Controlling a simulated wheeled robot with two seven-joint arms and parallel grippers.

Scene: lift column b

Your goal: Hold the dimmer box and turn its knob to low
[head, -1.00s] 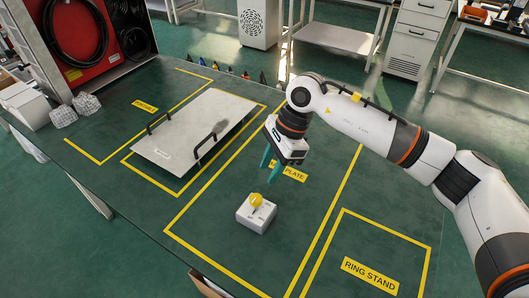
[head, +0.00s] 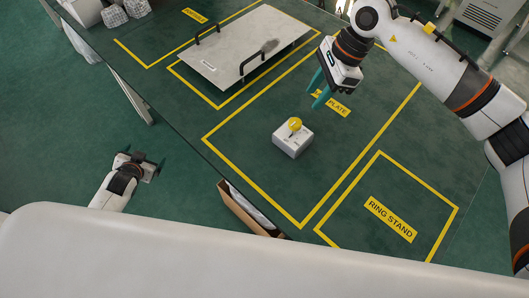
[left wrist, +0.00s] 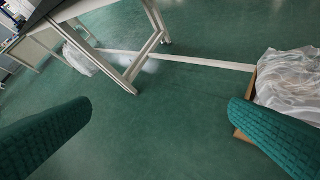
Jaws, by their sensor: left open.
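The dimmer box (head: 291,143) is a small white box on the green table, inside the yellow outline marked with a PLATE label. Its yellow knob (head: 295,125) sits on top; its setting is too small to read. My right gripper (head: 316,90) hangs above the table behind the box, apart from it, with teal fingers that look parted and nothing visible between them. My left gripper (head: 146,163) is low at the left, off the table's edge, over the floor. In the left wrist view its teal fingers (left wrist: 160,130) are wide apart and empty.
A grey plate with black handles (head: 225,62) lies in the outline at the back left. The RING STAND outline (head: 385,215) is empty. A cardboard box with plastic wrap (head: 245,208) stands beside the table's near edge. A table leg (left wrist: 140,62) shows in the left wrist view.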

